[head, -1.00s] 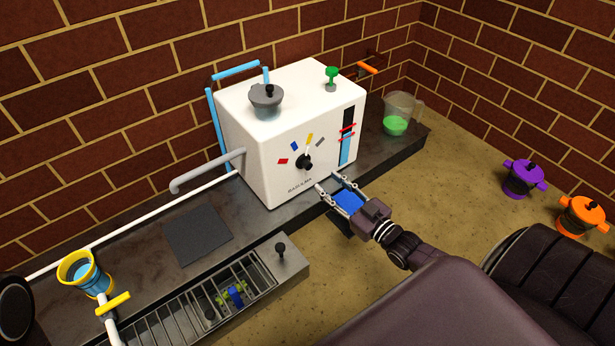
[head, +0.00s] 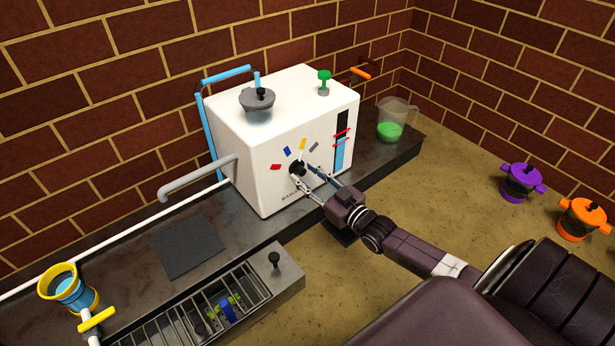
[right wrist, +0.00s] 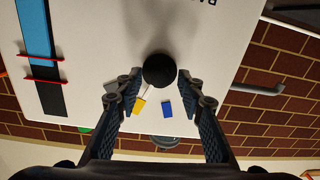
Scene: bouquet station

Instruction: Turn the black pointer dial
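The black pointer dial (head: 297,167) is on the front face of the white machine (head: 250,140), below red, blue, yellow and grey marks. In the right wrist view the dial's round black knob (right wrist: 159,70) sits at the fingertips. My right gripper (head: 303,174) is at the dial, its two fingers apart, one on each side of the knob. In the right wrist view small gaps show between the fingertips and the knob, so it looks open. The fingers partly cover the dial's lower side, and its pointer direction is hard to tell. My left gripper is out of view.
A grey-lidded opening (head: 257,100) and a green valve (head: 324,82) are on the machine's top. A beaker of green liquid (head: 391,125) stands to its right. A slotted drip tray (head: 225,303) lies in front left. A grey pipe (head: 195,180) juts from the left side.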

